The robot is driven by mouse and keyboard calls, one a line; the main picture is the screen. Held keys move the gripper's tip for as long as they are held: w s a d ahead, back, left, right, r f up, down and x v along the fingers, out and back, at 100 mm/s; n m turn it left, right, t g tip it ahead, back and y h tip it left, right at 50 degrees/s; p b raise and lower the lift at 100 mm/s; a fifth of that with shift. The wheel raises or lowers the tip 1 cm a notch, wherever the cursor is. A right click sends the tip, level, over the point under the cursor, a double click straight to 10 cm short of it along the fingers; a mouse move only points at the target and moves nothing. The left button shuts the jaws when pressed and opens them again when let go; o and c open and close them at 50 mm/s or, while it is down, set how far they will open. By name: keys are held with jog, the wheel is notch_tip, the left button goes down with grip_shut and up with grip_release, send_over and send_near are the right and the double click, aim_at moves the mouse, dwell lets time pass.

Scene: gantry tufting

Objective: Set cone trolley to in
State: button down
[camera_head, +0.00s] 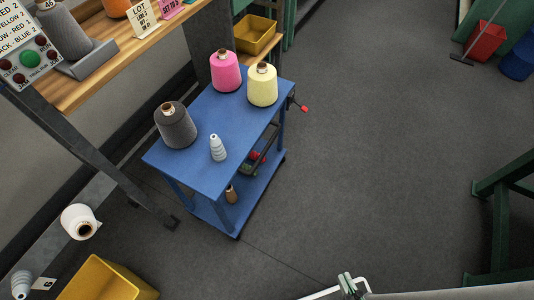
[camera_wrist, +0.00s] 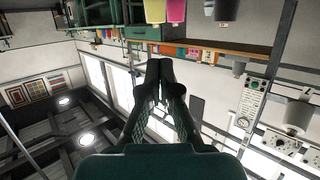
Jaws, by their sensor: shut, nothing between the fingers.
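The cone trolley (camera_head: 215,115) is a blue two-shelf cart in the head view, beside the wooden shelf. Its top bears a pink cone (camera_head: 226,71), a yellow cone (camera_head: 262,85), a dark grey cone (camera_head: 175,125) and a small white stepped piece (camera_head: 217,148). A red-tipped lever (camera_head: 301,106) sticks out at its far right end. In the wrist view, which is upside down, the pink cone (camera_wrist: 176,11) and yellow cone (camera_wrist: 155,11) show at the top edge. My gripper (camera_wrist: 160,64) has its fingers together, empty and apart from the trolley.
A wooden shelf (camera_head: 120,58) with a button panel (camera_head: 30,58) stands left of the trolley. A yellow bin (camera_head: 105,280) and a white cone (camera_head: 79,221) are at lower left. A green frame (camera_head: 500,210) stands at right. Open floor (camera_head: 390,120) lies between.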

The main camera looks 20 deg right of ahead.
jog(key=c, duration=1.3)
grip_release()
jog(key=shift+w+f, duration=0.1)
jog(key=shift+w, duration=0.05)
jog(key=shift+c, duration=0.2)
jog(key=shift+o, duration=1.2)
jog(key=w+a+f+n+t+y, duration=0.1)
jog(key=w+f+n+t, duration=0.1)
jog(key=w+f+n, duration=0.3)
jog(key=w, duration=0.3)
jog(key=shift+w+n+t, duration=0.2)
jog(key=shift+n+t, duration=0.1)
jog(key=n+g+y, duration=0.3)
jog(key=n+y, duration=0.2)
jog(key=n, duration=1.3)
send_near(266, 148)
jog(key=x, duration=1)
jog(key=shift+w+d+f, duration=0.1)
jog(key=shift+f, duration=0.35)
grip_shut()
